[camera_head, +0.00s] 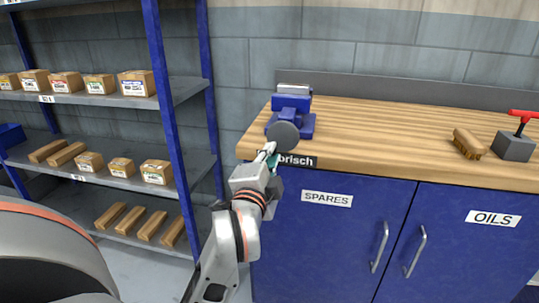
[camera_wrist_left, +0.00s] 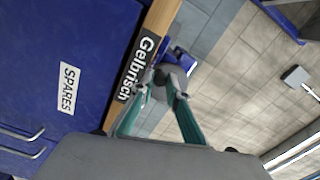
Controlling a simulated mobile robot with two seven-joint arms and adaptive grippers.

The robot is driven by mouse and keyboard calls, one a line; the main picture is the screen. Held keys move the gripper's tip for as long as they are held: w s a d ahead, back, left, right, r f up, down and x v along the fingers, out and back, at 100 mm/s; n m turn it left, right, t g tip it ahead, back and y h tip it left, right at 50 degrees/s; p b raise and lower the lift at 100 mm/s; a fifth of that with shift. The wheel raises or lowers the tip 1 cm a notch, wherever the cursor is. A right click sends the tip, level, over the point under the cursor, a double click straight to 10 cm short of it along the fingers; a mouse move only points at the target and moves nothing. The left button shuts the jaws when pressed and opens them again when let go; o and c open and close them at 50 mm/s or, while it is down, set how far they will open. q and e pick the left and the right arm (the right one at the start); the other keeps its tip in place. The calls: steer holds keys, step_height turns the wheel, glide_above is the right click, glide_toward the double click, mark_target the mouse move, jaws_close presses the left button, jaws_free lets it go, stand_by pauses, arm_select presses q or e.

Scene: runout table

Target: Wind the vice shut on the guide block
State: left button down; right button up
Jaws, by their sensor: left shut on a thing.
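The blue vice (camera_head: 296,104) stands on the left end of the wooden bench top, near the front edge. A pale grey piece (camera_head: 294,89) shows at its top; I cannot tell whether it is the guide block or part of the jaws. A round grey disc (camera_head: 283,134) faces forward on the vice. My left gripper (camera_head: 268,152) is at the bench's front edge, just below and left of the disc. In the left wrist view its fingers (camera_wrist_left: 161,93) are closed in on the grey round part (camera_wrist_left: 172,74) of the vice. My right gripper is out of view.
The bench (camera_head: 400,118) also carries a wooden brush (camera_head: 468,143) and a grey block with a red handle (camera_head: 514,146) at the right. Blue cupboards (camera_head: 330,240) are below. Shelving with boxes (camera_head: 137,83) stands at the left. The middle of the bench top is clear.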

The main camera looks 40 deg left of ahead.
arm_select(q)
steer(key=shift+s+a+f+m, duration=0.1)
steer(key=shift+a+f+m, duration=0.1)
steer(key=shift+f+m, duration=0.35)
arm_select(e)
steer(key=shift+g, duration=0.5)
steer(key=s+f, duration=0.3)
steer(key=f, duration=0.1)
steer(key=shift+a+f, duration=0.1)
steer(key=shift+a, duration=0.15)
arm_select(q)
steer(key=shift+f, duration=0.15)
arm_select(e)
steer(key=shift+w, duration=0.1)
arm_select(q)
steer(key=shift+s+r+m+p, duration=0.1)
steer(key=shift+r+m+p, duration=0.25)
steer(key=shift+m+p, duration=0.35)
steer(key=shift+r+m+p, duration=0.3)
steer(key=shift+m+p, duration=0.1)
steer(key=shift+m, duration=0.55)
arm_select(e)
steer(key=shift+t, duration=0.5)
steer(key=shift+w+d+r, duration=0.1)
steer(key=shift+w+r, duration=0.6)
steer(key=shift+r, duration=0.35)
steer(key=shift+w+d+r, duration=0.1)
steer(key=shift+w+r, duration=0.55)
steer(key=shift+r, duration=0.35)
